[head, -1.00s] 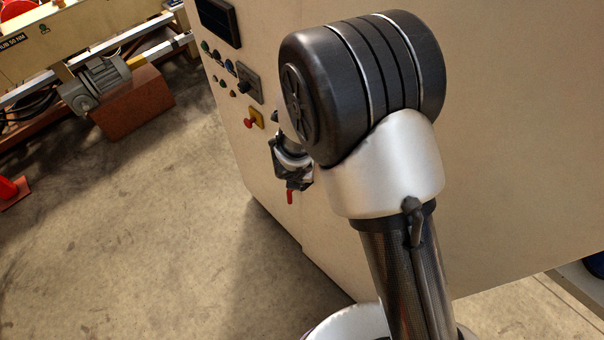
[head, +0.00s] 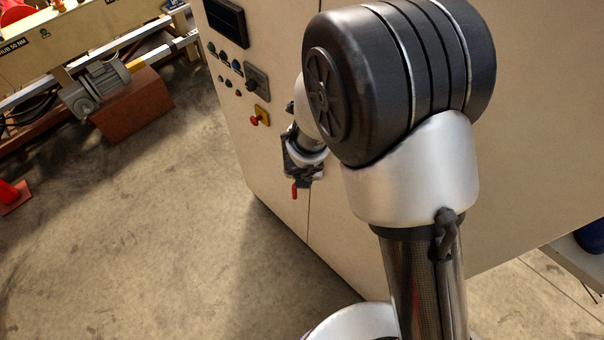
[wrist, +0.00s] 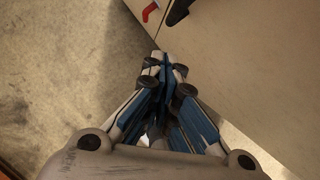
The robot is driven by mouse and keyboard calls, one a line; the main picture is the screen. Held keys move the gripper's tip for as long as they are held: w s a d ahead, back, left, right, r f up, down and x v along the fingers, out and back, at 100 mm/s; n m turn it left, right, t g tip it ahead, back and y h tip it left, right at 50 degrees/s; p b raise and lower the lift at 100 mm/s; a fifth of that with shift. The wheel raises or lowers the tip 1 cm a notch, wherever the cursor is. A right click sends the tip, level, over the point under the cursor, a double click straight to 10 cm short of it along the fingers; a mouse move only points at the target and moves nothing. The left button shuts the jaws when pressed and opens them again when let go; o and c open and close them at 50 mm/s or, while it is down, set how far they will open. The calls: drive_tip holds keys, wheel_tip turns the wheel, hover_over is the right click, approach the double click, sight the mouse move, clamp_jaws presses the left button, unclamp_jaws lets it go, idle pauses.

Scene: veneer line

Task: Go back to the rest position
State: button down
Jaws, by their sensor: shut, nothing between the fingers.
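My gripper (wrist: 166,64) is in the wrist view, its blue-and-grey fingers drawn together at the tips with nothing between them. It is in front of the lower part of a beige cabinet (wrist: 245,60), above the concrete floor. In the head view my arm stands in front of the same cabinet (head: 540,130), and its large black joint covers much of it. The gripper's fingers cannot be made out there. A red handle (wrist: 149,11) shows on the cabinet beyond the fingertips, and in the head view (head: 294,190) it hangs below my wrist.
The cabinet's control panel has a dark screen (head: 226,20), several small buttons and a red knob on yellow (head: 259,116). A grey motor (head: 97,88) and a rust-brown block (head: 132,103) stand at upper left. Floor (head: 130,240) between is clear.

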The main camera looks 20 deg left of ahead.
wheel_tip(320, 180, up, 8)
drive_tip(key=w+n+t+y+b, duration=0.1)
drive_tip(key=w+n+y+b, duration=0.15)
drive_tip(key=n+b, duration=0.45)
drive_tip(key=s+d+r+n+y+b, duration=0.2)
drive_tip(key=d+n+y+b, duration=0.1)
drive_tip(key=d+n+b, duration=0.45)
drive_tip(key=s+d+f+n+h+b, duration=0.3)
drive_tip(key=s+d+f+n+b, duration=0.3)
drive_tip(key=d, duration=0.5)
drive_tip(key=s+d+f+n+h+b, duration=0.3)
drive_tip(key=s+d+f+n+b, duration=0.3)
drive_tip(key=s+d+n+b, duration=0.4)
drive_tip(key=shift+s+d+f+n+g+h, duration=0.15)
drive_tip(key=shift+s+d+n+g+h, duration=0.2)
drive_tip(key=shift+d+n, duration=0.7)
